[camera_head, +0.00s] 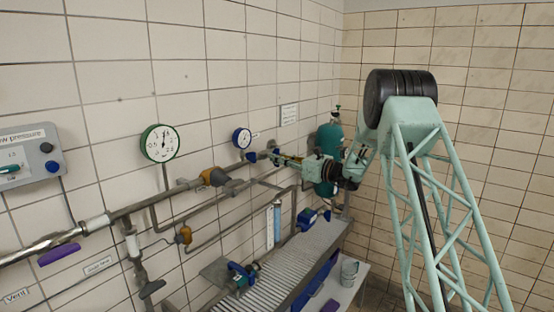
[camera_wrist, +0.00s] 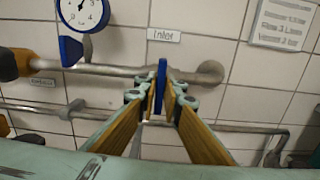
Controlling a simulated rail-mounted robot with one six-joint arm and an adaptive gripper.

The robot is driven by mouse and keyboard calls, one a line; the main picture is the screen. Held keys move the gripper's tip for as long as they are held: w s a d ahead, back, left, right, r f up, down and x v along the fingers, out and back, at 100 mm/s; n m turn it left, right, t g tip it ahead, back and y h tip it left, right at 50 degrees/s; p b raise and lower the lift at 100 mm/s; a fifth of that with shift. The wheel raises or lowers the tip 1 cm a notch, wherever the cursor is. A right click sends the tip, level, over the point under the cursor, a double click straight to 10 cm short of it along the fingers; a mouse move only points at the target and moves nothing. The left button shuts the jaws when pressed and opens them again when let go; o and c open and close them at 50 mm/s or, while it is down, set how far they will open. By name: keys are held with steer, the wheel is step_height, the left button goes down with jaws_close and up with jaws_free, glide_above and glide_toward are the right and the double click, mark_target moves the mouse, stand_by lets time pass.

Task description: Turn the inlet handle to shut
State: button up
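The blue inlet handle (camera_wrist: 161,75) shows edge-on in the middle of the wrist view, upright in the picture and crossing in front of the grey pipe. A white "Inlet" label (camera_wrist: 164,35) is on the tiles above it. My gripper (camera_wrist: 161,98) has its two yellow-padded fingers on either side of the handle, close to it. I cannot tell whether both pads press on it. In the head view my gripper (camera_head: 274,157) is at the wall pipe, right of a small blue-rimmed gauge; the handle is too small to make out there.
A second blue handle (camera_wrist: 70,50) sits left of the inlet handle, below a gauge (camera_wrist: 82,12). Pipes run along the tiled wall on both sides. A green cylinder (camera_head: 328,140) stands behind my arm. A ribbed bench (camera_head: 315,250) lies below.

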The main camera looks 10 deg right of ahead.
steer(key=o, duration=0.3)
steer(key=shift+o, duration=0.2)
steer(key=shift+s+d, duration=0.15)
steer(key=v, duration=1.1)
steer(key=shift+s+d, duration=0.2)
steer(key=shift+d, duration=0.05)
